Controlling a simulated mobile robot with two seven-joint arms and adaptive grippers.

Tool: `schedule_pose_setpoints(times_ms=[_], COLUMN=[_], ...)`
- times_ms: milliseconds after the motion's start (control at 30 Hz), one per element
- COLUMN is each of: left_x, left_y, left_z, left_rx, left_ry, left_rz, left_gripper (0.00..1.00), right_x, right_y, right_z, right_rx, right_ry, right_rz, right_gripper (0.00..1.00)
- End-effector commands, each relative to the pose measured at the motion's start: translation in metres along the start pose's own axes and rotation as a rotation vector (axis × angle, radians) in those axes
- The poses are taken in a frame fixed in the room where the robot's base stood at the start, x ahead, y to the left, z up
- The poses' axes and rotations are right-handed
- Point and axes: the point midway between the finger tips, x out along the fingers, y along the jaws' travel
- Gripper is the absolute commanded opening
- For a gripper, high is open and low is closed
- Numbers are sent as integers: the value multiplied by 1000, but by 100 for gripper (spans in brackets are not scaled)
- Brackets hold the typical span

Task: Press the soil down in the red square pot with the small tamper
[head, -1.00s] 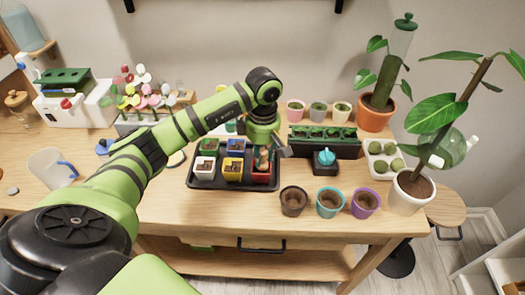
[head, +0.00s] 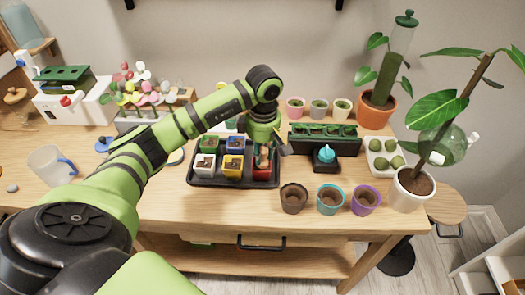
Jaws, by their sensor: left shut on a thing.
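The red square pot (head: 262,174) stands in the right front place of the black tray (head: 232,184). My left gripper (head: 265,146) is directly over this pot, pointing down. It is shut on the small tamper (head: 263,157), whose lower end is at the pot's mouth. I cannot tell whether the tamper touches the soil, because the gripper and tamper cover most of it. My right gripper is not in view.
White (head: 204,166), yellow (head: 233,168), green (head: 209,144) and blue (head: 235,145) square pots share the tray. Brown (head: 293,199), teal (head: 330,200) and purple (head: 366,200) round pots stand to its right. A teal-topped item (head: 326,156) is close by.

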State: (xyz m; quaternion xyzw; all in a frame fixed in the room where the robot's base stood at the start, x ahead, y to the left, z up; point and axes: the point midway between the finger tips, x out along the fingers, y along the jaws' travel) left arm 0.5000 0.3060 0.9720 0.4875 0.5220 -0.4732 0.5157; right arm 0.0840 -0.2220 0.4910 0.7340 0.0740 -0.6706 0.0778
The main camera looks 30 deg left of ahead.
Motion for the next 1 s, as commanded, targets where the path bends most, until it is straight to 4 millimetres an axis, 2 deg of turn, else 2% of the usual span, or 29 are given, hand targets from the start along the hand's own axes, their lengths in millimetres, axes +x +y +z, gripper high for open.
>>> schedule_pose_setpoints(times_ms=[1000], left_x=[8], left_y=[0], left_z=[0], left_rx=[0], left_ry=[0], left_rz=[0], left_gripper=[2], right_x=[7], right_y=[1], right_z=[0], right_rx=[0], right_ry=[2], right_rz=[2], right_gripper=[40])
